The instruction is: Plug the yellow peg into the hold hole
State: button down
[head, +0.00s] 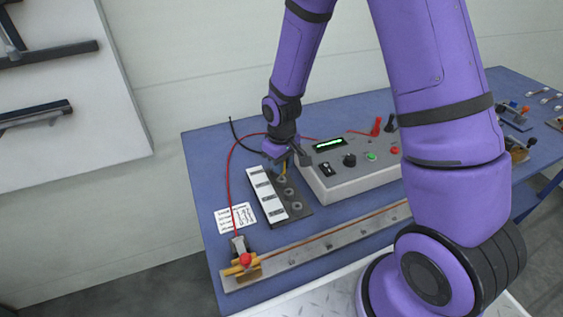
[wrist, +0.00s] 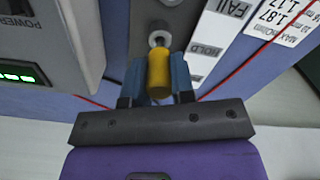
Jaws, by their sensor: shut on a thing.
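My gripper (head: 279,150) is over the far end of the dark hole board (head: 303,211) and points down. In the wrist view its blue fingers (wrist: 158,78) are shut on the yellow peg (wrist: 158,66). The peg also shows as a thin yellow strip in the head view (head: 284,171). A grey ring-shaped hole (wrist: 160,36) shows just past the peg's end. The HOLD label (wrist: 207,50) lies to the right of the peg, with the FAIL label (wrist: 236,8) beyond it. The peg hides what is under it, so I cannot tell whether its tip is in a hole.
A grey control box (head: 345,178) with knobs and a lit display stands close to the right of the board. A metal rail (head: 320,243) with a wire clamp runs along the near table edge. A red cable (head: 229,175) loops left of the board, near a printed card (head: 236,218).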

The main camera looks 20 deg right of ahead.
jog(key=shift+f, duration=1.25)
jog(key=c, duration=0.9)
grip_release()
jog(key=shift+r, duration=0.15)
notch_tip(320, 180, up, 11)
jog(key=shift+r, duration=0.1)
jog(key=s+d+r+m+t, duration=0.25)
jog(key=s+r, duration=0.45)
jog(key=r, duration=0.4)
jog(key=s+d+r+m+t, duration=0.1)
jog(key=s+d+r, duration=0.2)
jog(key=s+r, duration=0.55)
jog(key=shift+m+t, duration=0.45)
jog(key=shift+t, duration=0.4)
jog(key=s+r, duration=0.2)
jog(key=s+d+r, duration=0.1)
jog(key=s+r, duration=0.1)
jog(key=s, duration=0.1)
jog(key=s+r, duration=0.2)
jog(key=shift+s+d, duration=0.2)
jog(key=shift+s, duration=0.1)
